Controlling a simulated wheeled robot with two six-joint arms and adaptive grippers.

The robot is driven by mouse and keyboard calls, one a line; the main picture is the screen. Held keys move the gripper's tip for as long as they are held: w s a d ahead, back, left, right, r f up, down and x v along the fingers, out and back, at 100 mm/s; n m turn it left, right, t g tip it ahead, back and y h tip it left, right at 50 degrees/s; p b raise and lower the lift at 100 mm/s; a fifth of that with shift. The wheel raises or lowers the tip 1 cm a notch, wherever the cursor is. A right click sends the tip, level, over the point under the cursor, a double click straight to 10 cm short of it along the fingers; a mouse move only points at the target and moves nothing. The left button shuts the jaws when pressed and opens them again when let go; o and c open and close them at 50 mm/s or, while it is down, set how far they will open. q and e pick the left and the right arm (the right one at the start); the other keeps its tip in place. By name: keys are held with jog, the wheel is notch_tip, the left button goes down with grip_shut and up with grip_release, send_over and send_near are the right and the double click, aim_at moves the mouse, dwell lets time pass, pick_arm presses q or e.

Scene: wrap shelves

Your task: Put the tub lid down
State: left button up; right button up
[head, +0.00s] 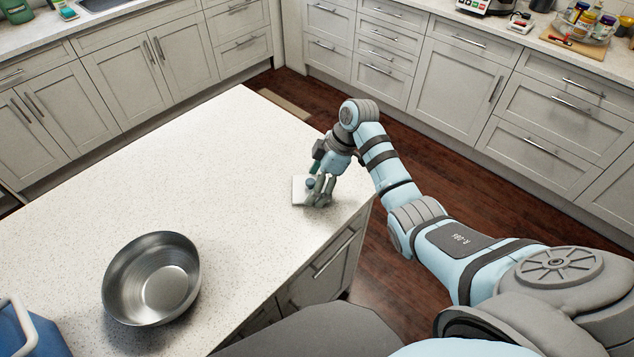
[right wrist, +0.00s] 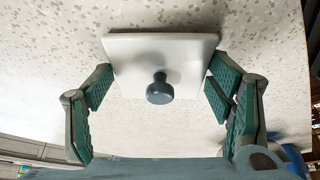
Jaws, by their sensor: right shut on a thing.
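The tub lid (right wrist: 178,53) is a white square plate with a blue-grey round knob in its middle. In the head view the lid (head: 299,191) is at the island's far right part, partly hidden by my right gripper (head: 320,187). No tub shows clearly. My left gripper is not in view.
A steel bowl (head: 152,278) stands on the speckled white island (head: 215,160). A blue container with a white handle (head: 28,335) is at the bottom left corner. The island's middle is clear. Its right edge is close to the lid.

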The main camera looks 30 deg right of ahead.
jog(key=o, duration=1.1)
jog(key=p+v, duration=0.1)
jog(key=v, duration=1.1)
jog(key=shift+r, duration=0.15)
